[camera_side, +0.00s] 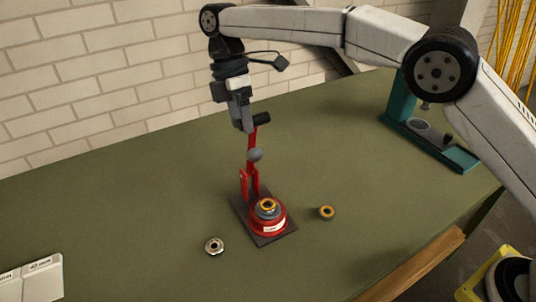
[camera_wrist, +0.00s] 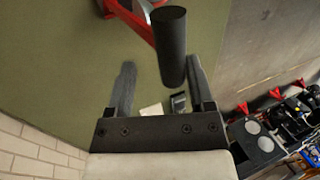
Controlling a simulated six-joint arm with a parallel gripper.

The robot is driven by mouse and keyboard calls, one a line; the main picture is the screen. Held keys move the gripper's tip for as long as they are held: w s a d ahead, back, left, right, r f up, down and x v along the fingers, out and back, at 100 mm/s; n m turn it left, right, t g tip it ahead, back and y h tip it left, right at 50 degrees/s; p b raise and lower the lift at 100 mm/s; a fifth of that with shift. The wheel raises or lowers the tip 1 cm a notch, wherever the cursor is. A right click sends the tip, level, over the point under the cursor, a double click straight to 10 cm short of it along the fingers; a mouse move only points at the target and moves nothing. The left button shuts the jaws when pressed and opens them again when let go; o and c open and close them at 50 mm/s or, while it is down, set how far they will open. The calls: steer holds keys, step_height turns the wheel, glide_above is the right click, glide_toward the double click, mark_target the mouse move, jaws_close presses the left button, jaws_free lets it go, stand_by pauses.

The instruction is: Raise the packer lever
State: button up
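The packer (camera_side: 268,220) is a red round tool on a dark base plate (camera_side: 242,216) in the middle of the green bench. Its red lever (camera_side: 251,143) stands nearly upright and ends in a black handle (camera_side: 262,119). My gripper (camera_side: 243,125) points down at the handle, just left of it in the side view. In the wrist view my gripper (camera_wrist: 160,63) has its two grey fingers wide apart. The black handle (camera_wrist: 170,45) shows in the space between them, nearer the right finger. I cannot tell whether a finger touches it.
A ringed bearing (camera_side: 214,246) lies left of the packer, and an orange-centred one (camera_side: 327,212) lies right of it. White boxes (camera_side: 32,281) stand at the front left. A teal stand (camera_side: 428,138) is at the back right. The bench around the packer is mostly clear.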

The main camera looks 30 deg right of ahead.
steer(key=shift+r, duration=0.2)
steer(key=s+d+r, duration=0.2)
steer(key=s+r, duration=0.4)
steer(key=s+d+r, duration=0.3)
steer(key=s+r, duration=0.3)
steer(key=s, duration=0.1)
steer(key=shift+d+r, duration=0.25)
steer(key=shift+r, duration=0.05)
stand_by(0.9)
steer(key=shift+w, duration=0.1)
steer(key=s+d+f+m+t, duration=0.3)
steer(key=d+f+m, duration=0.6)
steer(key=f, duration=0.4)
steer(key=s+d+f+m+t, duration=0.3)
steer(key=s+d+f+m, duration=0.2)
steer(key=d+f+m, duration=0.4)
step_height(320, 180, down, 4)
steer(key=shift+d+r, duration=0.15)
steer(key=shift+d, duration=1.1)
